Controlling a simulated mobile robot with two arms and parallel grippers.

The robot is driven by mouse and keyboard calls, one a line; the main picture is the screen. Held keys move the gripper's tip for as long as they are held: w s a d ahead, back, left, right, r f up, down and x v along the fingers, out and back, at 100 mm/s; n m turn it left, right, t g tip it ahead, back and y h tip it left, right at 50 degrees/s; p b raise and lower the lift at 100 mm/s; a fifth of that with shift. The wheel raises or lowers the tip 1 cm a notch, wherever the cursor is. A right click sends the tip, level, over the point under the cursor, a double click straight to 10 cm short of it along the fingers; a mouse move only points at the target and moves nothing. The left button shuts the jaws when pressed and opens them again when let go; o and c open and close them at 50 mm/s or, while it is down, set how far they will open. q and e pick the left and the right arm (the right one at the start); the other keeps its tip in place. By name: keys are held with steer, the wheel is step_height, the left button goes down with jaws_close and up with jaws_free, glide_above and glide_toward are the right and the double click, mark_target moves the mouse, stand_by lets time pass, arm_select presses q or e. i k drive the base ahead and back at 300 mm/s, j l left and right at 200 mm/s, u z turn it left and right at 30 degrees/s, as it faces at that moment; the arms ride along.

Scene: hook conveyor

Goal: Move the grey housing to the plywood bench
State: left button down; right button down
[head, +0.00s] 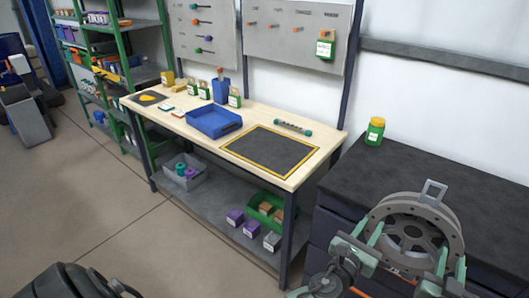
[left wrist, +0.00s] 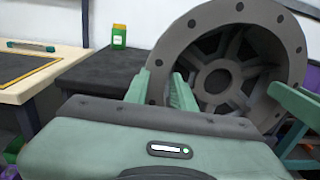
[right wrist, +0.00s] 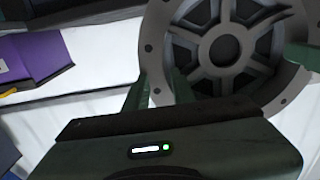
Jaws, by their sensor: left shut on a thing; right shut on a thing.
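The grey housing (head: 405,213) is a round flanged casting with a ribbed inside and a loop on top, at the lower right of the head view. It also shows in the left wrist view (left wrist: 188,50) and the right wrist view (right wrist: 155,40). My left gripper (head: 365,248) is shut on its left side. My right gripper (head: 450,264) is shut on its right side. The housing appears held up in front of the dark cabinet. The plywood bench (head: 190,133) stands to the left, with a yellow-edged dark mat (head: 270,148) at its near right end.
A blue tray (head: 214,122), a green-ended tool (head: 293,128) and several small containers stand on the bench. The mat is bare. A dark-topped cabinet (head: 480,185) with a green jar (head: 375,131) adjoins the bench on the right. The floor before the bench is clear.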

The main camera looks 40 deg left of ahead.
mark_target(269, 147)
steer(key=u, duration=1.05)
steer(key=i+l+u, duration=0.4)
steer(key=i+l, duration=0.2)
steer(key=i, duration=0.35)
steer(key=i+l, duration=0.2)
steer(key=i, duration=0.3)
